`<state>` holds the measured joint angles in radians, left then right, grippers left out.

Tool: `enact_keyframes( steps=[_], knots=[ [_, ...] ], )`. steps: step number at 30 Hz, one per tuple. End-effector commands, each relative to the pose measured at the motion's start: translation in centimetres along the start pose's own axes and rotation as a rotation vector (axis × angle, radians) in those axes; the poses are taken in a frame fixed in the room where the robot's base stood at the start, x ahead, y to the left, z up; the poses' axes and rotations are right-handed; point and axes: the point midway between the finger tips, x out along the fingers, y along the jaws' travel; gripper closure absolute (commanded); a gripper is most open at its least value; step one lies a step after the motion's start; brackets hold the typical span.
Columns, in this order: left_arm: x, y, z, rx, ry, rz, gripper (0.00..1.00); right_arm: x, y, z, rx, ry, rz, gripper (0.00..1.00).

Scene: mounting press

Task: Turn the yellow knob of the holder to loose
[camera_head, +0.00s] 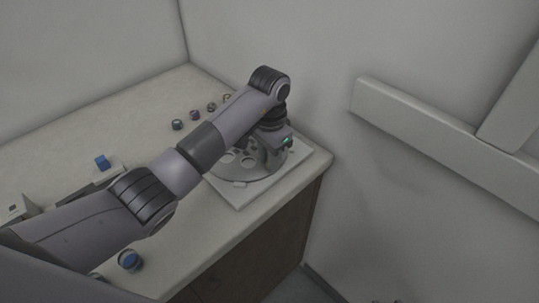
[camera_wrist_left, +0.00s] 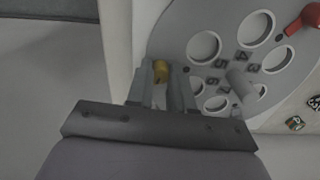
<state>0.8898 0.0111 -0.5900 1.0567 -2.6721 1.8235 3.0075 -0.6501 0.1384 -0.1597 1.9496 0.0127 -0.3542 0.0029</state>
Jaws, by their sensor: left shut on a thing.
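The holder is a round grey disc with several round holes and numbered labels; its plate (camera_head: 238,192) lies at the table's right corner, and its face also fills the right of the left wrist view (camera_wrist_left: 223,73). The yellow knob (camera_wrist_left: 160,68) sits at the disc's left edge in the wrist view. My left gripper (camera_wrist_left: 160,82) is shut on the yellow knob, with a finger on each side of it. In the head view my arm hides the knob and the fingertips. My right gripper is not in view.
A red-ended handle (camera_wrist_left: 302,19) stands out at the disc's upper right. Several small dark cylinders (camera_head: 178,125) stand behind my arm. A blue-topped piece (camera_head: 102,162) and a blue-topped cylinder (camera_head: 129,260) are on the left and front of the table. The wall is close on the right.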

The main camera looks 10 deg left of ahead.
Motion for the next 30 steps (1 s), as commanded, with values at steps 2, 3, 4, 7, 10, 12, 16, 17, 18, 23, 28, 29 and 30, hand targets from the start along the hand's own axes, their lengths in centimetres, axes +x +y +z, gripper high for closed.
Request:
enact_keyframes(
  steps=[2,3,4,7,10,12,16,17,18,23,28,29,30],
  knots=[
    [-0.1,0.0,0.0,0.000,0.001,-0.001,1.00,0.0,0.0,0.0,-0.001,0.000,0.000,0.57],
    [-0.1,0.0,0.0,0.000,0.001,-0.001,1.00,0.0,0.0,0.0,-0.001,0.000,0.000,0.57],
    [-0.1,0.0,0.0,0.000,0.001,-0.001,1.00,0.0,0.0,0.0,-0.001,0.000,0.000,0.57],
    [-0.1,0.0,0.0,0.000,0.001,-0.001,0.59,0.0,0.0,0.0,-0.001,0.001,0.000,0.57],
    [-0.1,0.0,0.0,0.001,0.001,-0.001,0.53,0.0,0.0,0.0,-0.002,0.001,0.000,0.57],
    [-0.1,0.0,0.0,0.001,0.001,-0.001,0.53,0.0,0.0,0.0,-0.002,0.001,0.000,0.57],
    [-0.1,0.0,0.0,0.001,0.001,-0.001,0.53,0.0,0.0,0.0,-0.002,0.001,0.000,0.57],
    [-0.2,0.0,0.0,0.001,0.001,-0.001,0.53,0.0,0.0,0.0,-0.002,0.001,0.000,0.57],
    [-0.4,0.0,-0.1,0.001,0.002,-0.001,0.53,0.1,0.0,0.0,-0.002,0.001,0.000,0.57],
    [-2.5,0.0,-0.1,0.001,0.006,-0.001,0.53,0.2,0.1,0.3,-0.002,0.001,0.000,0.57],
    [-5.5,0.0,-0.1,0.002,0.004,-0.001,0.53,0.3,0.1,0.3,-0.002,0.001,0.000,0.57],
    [-5.9,0.0,-0.1,0.002,0.004,-0.001,0.53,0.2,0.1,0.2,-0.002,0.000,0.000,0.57],
    [-6.3,0.0,-0.1,0.002,0.003,-0.001,0.53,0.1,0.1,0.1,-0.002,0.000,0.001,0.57]
  ],
)
